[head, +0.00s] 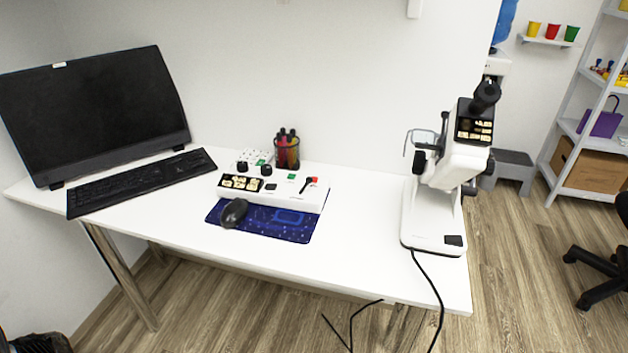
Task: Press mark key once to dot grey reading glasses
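A pair of grey glasses (419,137) shows at the left side of the white microscope-like instrument (432,232), which stands at the table's right end; I cannot tell what holds the glasses up. A white control box (311,198) sits mid-table with pale keys (241,183), black knobs, green and red buttons and a small black lever. The instrument's black top panel (464,128) also carries several pale keys. The key labels are too small to read, so I cannot tell which is the mark key. Neither of my grippers is in view.
The white table (365,245) also holds a monitor (95,110), a keyboard (140,181), a black mouse (234,213) on a blue mat (287,226) and a pen cup (287,155). A black cable (437,292) hangs over the front edge. The table is bare between box and instrument.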

